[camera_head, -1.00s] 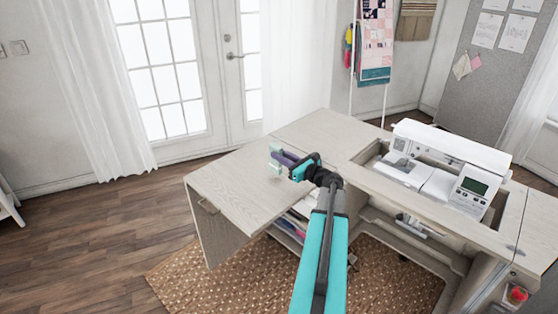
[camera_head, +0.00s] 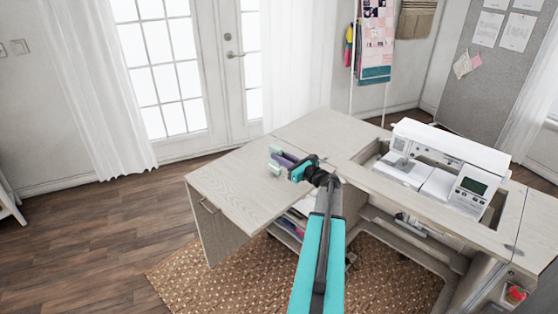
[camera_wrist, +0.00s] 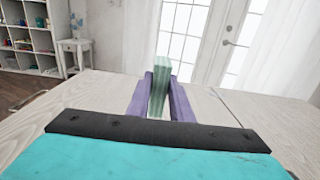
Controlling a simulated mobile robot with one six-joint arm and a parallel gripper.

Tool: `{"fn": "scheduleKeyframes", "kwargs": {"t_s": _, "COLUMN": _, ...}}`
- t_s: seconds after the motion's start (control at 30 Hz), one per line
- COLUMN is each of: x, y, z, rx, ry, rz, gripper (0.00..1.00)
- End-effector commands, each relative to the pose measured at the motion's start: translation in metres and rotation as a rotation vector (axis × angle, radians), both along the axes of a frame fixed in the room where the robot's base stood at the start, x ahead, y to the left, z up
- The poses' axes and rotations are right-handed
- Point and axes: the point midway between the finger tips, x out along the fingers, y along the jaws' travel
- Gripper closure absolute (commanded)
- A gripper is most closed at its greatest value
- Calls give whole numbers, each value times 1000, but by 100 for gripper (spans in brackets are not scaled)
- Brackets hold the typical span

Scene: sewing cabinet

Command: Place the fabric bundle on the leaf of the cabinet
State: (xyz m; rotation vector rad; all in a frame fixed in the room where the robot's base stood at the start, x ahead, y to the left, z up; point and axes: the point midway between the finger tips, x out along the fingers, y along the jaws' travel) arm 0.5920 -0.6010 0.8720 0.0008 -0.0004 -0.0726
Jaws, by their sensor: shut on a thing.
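The fabric bundle (camera_wrist: 160,92) is pale green and striped, and stands upright between the purple fingers of my gripper (camera_wrist: 160,97) in the wrist view. In the head view the bundle (camera_head: 275,160) shows as pale green pieces at the ends of the fingers of my gripper (camera_head: 281,160). My gripper is shut on it, over the cabinet's pale wooden leaf (camera_head: 228,188). The bundle is at or very near the leaf's surface; I cannot tell whether it touches. The leaf also spreads to both sides in the wrist view (camera_wrist: 75,97).
A white sewing machine (camera_head: 450,165) sits in the cabinet's well to the right. Shelves with folded cloth (camera_head: 291,224) are under the leaf. The leaf's front left part is bare. A woven rug (camera_head: 210,275) lies below.

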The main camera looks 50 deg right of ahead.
Motion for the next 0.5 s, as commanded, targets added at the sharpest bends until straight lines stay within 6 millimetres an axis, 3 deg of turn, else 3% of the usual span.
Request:
{"fn": "scheduleKeyframes", "kwargs": {"t_s": 0.17, "x": 0, "y": 0, "z": -12, "rx": 1, "ry": 1, "rz": 0, "gripper": 100}}
{"fn": "scheduleKeyframes", "kwargs": {"t_s": 0.5, "x": 0, "y": 0, "z": -14, "rx": -1, "ry": 0, "rz": 0, "gripper": 100}}
